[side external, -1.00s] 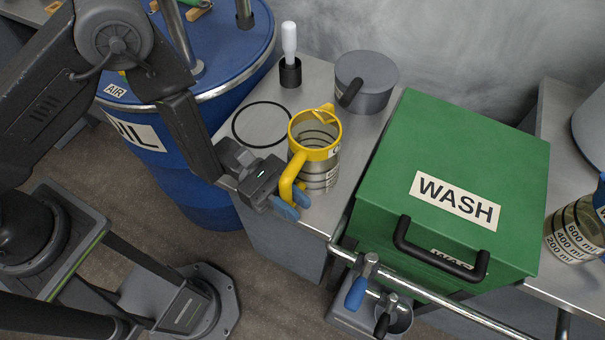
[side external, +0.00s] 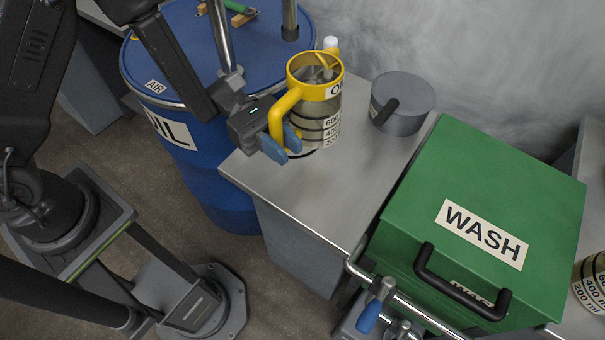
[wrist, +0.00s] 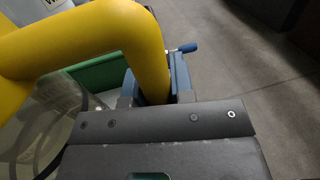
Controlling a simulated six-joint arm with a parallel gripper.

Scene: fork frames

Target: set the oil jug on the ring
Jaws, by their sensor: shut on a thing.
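The oil jug (side external: 318,118) is clear with volume marks, a yellow rim and a yellow handle. It looks upright at the back left of the steel bench. My gripper (side external: 279,143) is shut on its handle from the left, and the yellow handle (wrist: 150,62) passes between the fingers in the wrist view. The black ring (side external: 303,154) is mostly hidden behind the jug and fingers; only a dark arc shows under the jug's base. The jug is over the ring area, but I cannot tell if its base touches the bench or is centred.
A white-handled tool (side external: 330,43) stands close behind the jug, mostly hidden. A grey lidded pot (side external: 402,104) is to the right. The green WASH box (side external: 480,205) and a blue drum (side external: 180,75) flank the bench. The bench front is clear.

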